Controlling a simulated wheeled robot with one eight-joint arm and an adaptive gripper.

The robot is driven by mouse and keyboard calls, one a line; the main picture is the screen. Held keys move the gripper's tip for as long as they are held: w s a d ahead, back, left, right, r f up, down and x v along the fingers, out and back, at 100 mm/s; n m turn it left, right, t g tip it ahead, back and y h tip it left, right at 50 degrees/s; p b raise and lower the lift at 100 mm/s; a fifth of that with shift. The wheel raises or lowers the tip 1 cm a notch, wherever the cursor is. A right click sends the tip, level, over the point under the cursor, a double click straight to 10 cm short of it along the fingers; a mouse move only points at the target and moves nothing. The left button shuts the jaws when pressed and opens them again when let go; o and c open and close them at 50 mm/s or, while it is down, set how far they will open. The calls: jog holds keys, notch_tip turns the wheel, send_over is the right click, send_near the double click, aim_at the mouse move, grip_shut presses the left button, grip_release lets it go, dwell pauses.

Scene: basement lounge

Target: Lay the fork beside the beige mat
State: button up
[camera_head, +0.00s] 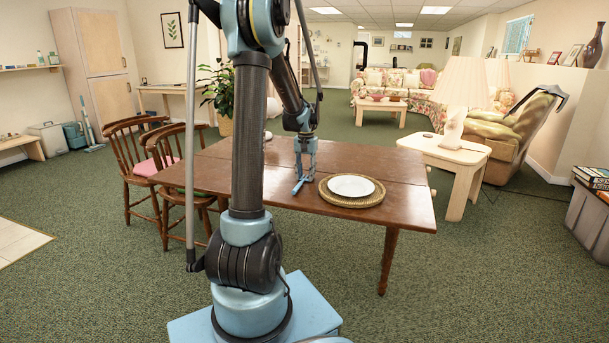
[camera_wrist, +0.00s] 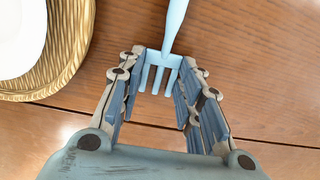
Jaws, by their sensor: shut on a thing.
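The light blue fork (camera_wrist: 174,27) is between the fingers of my gripper (camera_wrist: 160,66) in the wrist view, gripped at its head with the tines toward the palm. In the head view, the fork (camera_head: 299,187) shows just under my gripper (camera_head: 304,172), low over the wooden table (camera_head: 240,180). I cannot tell whether it touches the tabletop. The beige woven round mat (camera_head: 331,199) lies just right of the fork, with a white plate (camera_head: 351,186) on it. The mat's rim (camera_wrist: 72,62) is at the upper left in the wrist view, apart from the fork.
Two wooden chairs (camera_head: 147,157) stand at the table's left side. A plant (camera_head: 219,91) stands behind the table. A side table with a lamp (camera_head: 456,108) stands to the right.

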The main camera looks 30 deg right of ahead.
jog(key=o, duration=0.9)
notch_tip(320, 180, up, 11)
jog(key=s+a+r+n, duration=0.2)
jog(key=a+r, duration=0.1)
jog(key=a, duration=1.2)
jog(key=s+a+f+n, duration=0.25)
jog(key=s+a, duration=0.35)
jog(key=a, duration=0.5)
jog(key=s+a+f+n, duration=0.2)
jog(key=s+a+f, duration=0.2)
jog(key=s+a, duration=0.1)
jog(key=s+a+f+n+t, duration=0.1)
jog(key=s+a+f, duration=0.3)
jog(key=s, duration=0.1)
jog(key=s+a+f+n+t, duration=0.1)
jog(key=s+a+f+n, duration=0.1)
jog(key=s+a+f, duration=0.2)
jog(key=shift+s+a+f+n, duration=0.15)
jog(key=shift+s+a+n, duration=0.2)
jog(key=shift+s+a, duration=0.4)
jog(key=shift+w+a, duration=0.1)
